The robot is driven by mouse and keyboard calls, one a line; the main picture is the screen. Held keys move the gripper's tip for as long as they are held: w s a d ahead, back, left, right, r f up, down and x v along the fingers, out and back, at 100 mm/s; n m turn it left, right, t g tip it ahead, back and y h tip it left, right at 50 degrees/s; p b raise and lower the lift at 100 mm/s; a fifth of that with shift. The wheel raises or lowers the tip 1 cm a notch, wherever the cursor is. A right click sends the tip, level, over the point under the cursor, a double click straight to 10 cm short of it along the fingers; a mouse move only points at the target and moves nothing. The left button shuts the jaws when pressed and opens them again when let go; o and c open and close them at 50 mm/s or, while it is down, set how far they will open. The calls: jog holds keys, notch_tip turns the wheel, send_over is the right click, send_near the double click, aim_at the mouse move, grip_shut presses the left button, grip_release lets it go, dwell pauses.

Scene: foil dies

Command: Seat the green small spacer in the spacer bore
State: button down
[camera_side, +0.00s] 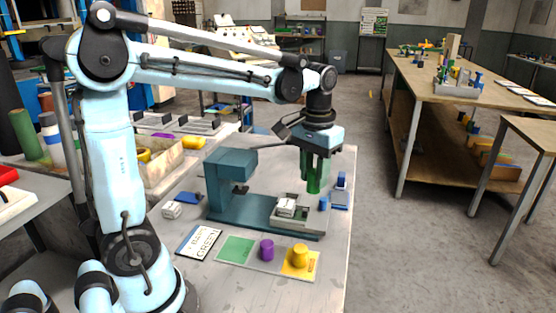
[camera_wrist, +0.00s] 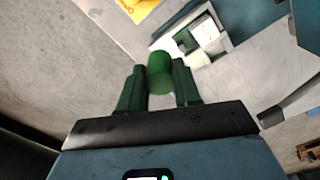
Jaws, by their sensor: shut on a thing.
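The green small spacer (camera_side: 313,186) is a green cylinder held upright, its lower end hanging below the fingers. My gripper (camera_side: 315,168) is shut on it. In the wrist view the spacer (camera_wrist: 160,80) sits between the two dark green fingers of my gripper (camera_wrist: 158,72). In the side view the fixture (camera_side: 287,222) sits on the teal press base, below and left of the spacer.
A teal press (camera_side: 222,165) stands left of the fixture. A blue part (camera_side: 340,190) stands close right of my gripper. In front lies a strip with an empty green square (camera_side: 236,249), a purple cylinder (camera_side: 267,250) and a yellow cylinder (camera_side: 300,256). A lettered card (camera_side: 199,243) lies left.

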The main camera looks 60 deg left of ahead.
jog(key=shift+w+a+f, duration=0.2)
jog(key=shift+a, duration=0.15)
jog(key=a+f, duration=0.2)
jog(key=a, duration=0.1)
jog(key=w+a+f, duration=0.1)
jog(key=a+f, duration=0.1)
jog(key=a, duration=0.2)
jog(key=a+f, duration=0.2)
jog(key=a, duration=0.2)
jog(key=shift+w+f, duration=0.2)
jog(key=shift+f, duration=2.15)
jog(key=shift+f, duration=0.15)
jog(key=c, duration=0.8)
grip_release()
